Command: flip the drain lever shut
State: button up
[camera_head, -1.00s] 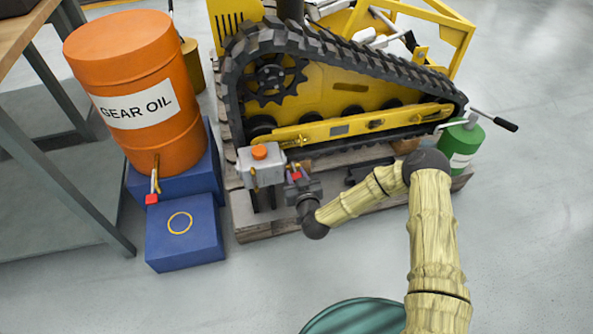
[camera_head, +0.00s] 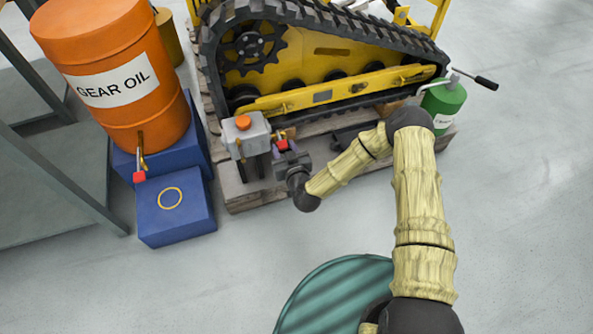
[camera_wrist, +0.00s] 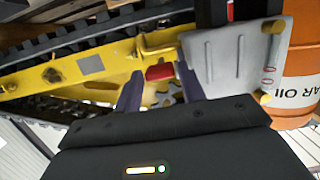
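The drain lever is a small red handle (camera_head: 281,145) on a brass fitting at the right side of a grey box with an orange cap (camera_head: 244,122). In the wrist view the red handle (camera_wrist: 159,72) shows between and just beyond my fingertips, with the brass fitting (camera_wrist: 158,51) above it. My gripper (camera_head: 284,149) is at the handle, its fingers partly hidden in the head view. In the wrist view my gripper (camera_wrist: 158,75) has its two dark fingers apart, one on each side of the handle. I cannot tell whether either finger touches it.
The yellow tracked carrier (camera_head: 330,65) sits on a wooden pallet behind. A green can (camera_head: 443,100) stands at right. Open floor lies in front.

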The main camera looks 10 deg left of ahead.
jog(key=p+v, duration=0.5)
jog(key=v, duration=0.9)
jog(key=shift+s+d, duration=0.2)
jog(key=shift+s, duration=0.2)
jog(key=w+d+r+n+g+h+p, duration=0.1)
jog(key=w+d+r+g+h, duration=0.15)
jog(key=d+r, duration=0.4)
jog(key=w+d+r+g+h+p, duration=0.2)
jog(key=w+d+r+g, duration=0.25)
jog(key=r, duration=0.25)
jog(key=s+d+r+m+g+h+p, duration=0.3)
jog(key=s+d+r+m, duration=0.4)
jog(key=s+d+r, duration=0.65)
notch_tip(320, 180, up, 41)
jog(key=w+p, duration=0.1)
jog(key=p, duration=3.5)
jog(key=shift+g+h+p, duration=0.3)
jog(key=shift+h, duration=0.05)
